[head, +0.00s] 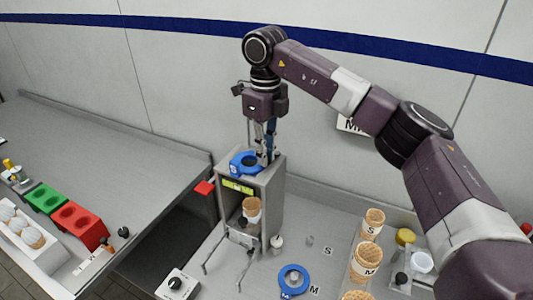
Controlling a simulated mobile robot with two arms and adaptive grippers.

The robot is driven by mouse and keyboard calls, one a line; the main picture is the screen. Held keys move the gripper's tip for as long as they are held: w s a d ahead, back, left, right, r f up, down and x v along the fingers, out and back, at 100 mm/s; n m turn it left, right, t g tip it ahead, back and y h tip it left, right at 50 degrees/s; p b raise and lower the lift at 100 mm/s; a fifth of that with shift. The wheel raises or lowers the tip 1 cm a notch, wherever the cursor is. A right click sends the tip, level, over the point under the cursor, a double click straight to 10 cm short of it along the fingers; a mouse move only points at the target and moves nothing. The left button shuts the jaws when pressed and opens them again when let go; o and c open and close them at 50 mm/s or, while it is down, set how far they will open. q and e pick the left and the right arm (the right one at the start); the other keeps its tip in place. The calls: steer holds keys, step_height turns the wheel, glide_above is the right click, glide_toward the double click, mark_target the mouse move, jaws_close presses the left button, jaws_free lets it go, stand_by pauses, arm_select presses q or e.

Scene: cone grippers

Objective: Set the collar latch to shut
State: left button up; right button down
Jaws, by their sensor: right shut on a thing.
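A blue collar (237,168) sits on top of the grey metal stand (270,190) in the middle of the view. My right gripper (267,156) points down at the right side of this collar. Its fingers are shut on a small part there, which looks like the collar latch. The fingers hide most of this part, so I cannot tell how the latch is set. My left gripper is not in view.
A second blue ring (292,281) lies on the counter. More cones (366,260) and jars (421,262) stand at the right. Red and green holders (78,223) are at the left.

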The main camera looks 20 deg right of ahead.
steer(key=shift+w+r, duration=0.1)
steer(key=shift+r, duration=0.05)
steer(key=c, duration=2)
jaws_free()
steer(key=shift+o, duration=0.2)
step_height(320, 180, up, 12)
